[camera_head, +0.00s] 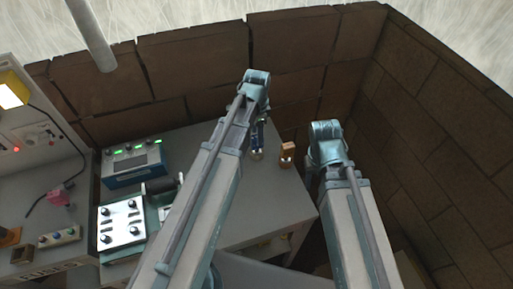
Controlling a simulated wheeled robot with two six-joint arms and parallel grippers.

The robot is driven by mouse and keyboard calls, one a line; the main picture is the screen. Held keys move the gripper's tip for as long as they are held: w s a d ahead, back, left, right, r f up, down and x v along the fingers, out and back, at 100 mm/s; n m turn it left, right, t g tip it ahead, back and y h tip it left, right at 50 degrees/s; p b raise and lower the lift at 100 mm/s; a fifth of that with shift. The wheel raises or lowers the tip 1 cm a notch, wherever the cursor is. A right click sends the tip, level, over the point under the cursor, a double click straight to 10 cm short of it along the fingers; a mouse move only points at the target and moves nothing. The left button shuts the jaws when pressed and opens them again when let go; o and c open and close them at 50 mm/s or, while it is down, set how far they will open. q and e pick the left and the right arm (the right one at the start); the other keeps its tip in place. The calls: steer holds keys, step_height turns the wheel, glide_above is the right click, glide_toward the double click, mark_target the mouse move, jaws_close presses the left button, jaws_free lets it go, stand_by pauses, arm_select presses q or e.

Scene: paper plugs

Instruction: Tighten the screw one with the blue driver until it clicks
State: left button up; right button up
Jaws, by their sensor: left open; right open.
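A small dark blue upright piece, which looks like the blue driver (260,134), stands on the grey table, partly beside and behind my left arm. A pale round base shows under it. The end of my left arm, with the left gripper (257,79), is above and beyond it, near the back wall, and holds nothing that I can see. The end of my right arm, with the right gripper (325,137), is right of the orange piece and appears empty. Their fingers are too small to make out. I cannot pick out screw one.
An orange-topped piece (288,150) stands between my arms. A blue box with green displays (136,163) and a white panel with black knobs (121,224) are on the left. Brown block walls (300,45) close the back and right. Some bare tabletop (258,205) lies between my arms.

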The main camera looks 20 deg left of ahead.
arm_select(q)
steer(key=shift+f+b, duration=0.85)
steer(key=shift+f, duration=0.2)
steer(key=shift+c, duration=0.2)
jaws_close()
steer(key=shift+r, duration=0.1)
stand_by(0.9)
steer(key=shift+r+p, duration=3.5)
steer(key=shift+p, duration=0.1)
steer(key=shift+f, duration=0.1)
